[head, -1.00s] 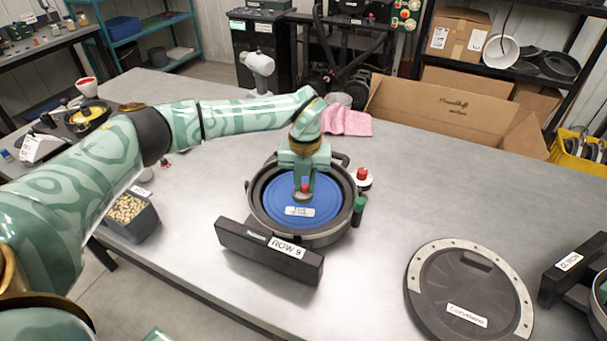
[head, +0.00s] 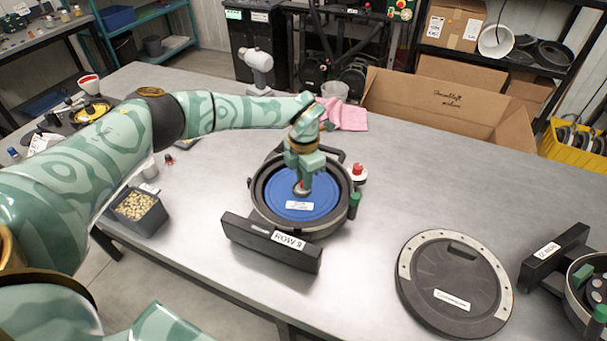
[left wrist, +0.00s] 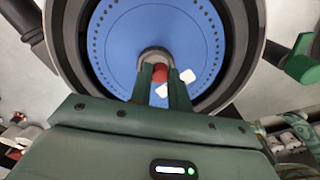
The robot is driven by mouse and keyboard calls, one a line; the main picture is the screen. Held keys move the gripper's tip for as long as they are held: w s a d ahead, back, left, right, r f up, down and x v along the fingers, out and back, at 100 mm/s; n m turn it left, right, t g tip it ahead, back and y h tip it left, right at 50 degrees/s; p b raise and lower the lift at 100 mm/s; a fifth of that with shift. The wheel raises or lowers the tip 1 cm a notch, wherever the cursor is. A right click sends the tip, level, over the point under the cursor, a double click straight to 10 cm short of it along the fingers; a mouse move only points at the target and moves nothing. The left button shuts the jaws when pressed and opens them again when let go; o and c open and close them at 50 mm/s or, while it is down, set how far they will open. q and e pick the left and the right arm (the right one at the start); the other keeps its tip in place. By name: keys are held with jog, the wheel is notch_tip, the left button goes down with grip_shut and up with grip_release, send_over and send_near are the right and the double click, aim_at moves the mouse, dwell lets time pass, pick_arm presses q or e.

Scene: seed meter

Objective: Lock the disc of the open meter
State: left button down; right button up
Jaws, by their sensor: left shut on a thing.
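The fingers hide part of the hub, so I cannot tell the lock's position. My right gripper is out of view.
A round black cover (head: 455,285) lies to the right, with another meter (head: 590,290) beyond. A seed bin (head: 140,212) stands left. The table's middle right is clear.

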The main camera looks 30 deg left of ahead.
pick_arm(q)
jog(key=shift+r+m, duration=0.1)
jog(key=shift+m, duration=0.9)
jog(key=c, duration=1.3)
grip_release()
notch_tip(320, 180, up, 16)
jog(key=shift+r+p, duration=0.1)
jog(key=shift+p, duration=0.95)
